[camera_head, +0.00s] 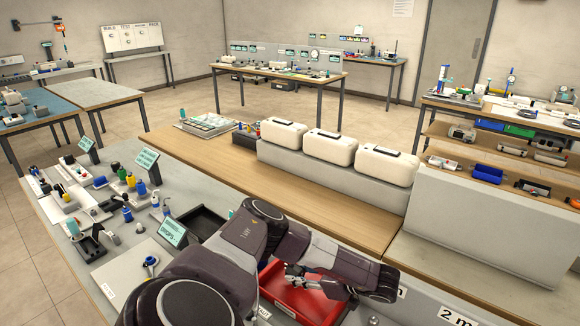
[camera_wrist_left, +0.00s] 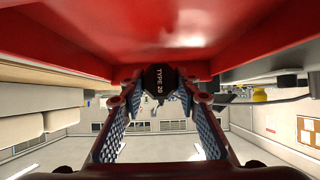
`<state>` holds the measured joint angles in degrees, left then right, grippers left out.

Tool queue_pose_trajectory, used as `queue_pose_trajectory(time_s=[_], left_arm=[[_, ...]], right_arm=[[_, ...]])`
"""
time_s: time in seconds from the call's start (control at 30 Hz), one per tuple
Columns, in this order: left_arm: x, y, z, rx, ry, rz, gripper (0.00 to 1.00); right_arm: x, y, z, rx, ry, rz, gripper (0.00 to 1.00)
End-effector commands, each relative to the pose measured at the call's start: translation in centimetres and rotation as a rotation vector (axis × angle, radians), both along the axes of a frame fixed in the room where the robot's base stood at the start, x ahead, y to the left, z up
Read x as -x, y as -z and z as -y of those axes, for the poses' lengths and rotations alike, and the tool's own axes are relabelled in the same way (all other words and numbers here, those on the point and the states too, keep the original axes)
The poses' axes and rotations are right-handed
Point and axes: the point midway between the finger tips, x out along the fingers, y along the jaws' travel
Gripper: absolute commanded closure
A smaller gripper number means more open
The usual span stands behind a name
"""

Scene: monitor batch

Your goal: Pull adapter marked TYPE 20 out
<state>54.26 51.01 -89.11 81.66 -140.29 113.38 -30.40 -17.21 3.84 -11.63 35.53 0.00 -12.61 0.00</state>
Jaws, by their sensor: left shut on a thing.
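My left gripper (camera_head: 297,273) is down at the red tray (camera_head: 283,298) in the head view, and my arm hides part of the tray. The adapter sits between the two fingertips, with the red tray (camera_wrist_left: 205,28) filling the upper part of that view. I cannot tell whether the adapter touches the tray. My right gripper is not in view.
A bench (camera_head: 60,212) at the left bears several fittings, small signs and a black tray (camera_head: 207,226). Several cream cases (camera_head: 329,147) stand in a row on a grey ledge behind the red tray. The wooden bench top (camera_head: 225,180) has free room.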

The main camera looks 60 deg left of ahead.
Motion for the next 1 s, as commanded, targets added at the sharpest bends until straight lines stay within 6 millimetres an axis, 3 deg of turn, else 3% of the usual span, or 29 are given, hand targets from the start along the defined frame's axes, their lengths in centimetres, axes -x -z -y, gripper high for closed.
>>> queue_pose_trajectory(time_s=[0.3,1.0], left_arm=[[0.0,0.1,0.0,0.000,-0.001,0.000,0.99],[0.0,2.1,0.0,0.001,0.000,-0.001,0.99]], right_arm=[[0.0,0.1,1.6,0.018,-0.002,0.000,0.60],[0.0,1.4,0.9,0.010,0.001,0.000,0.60]])
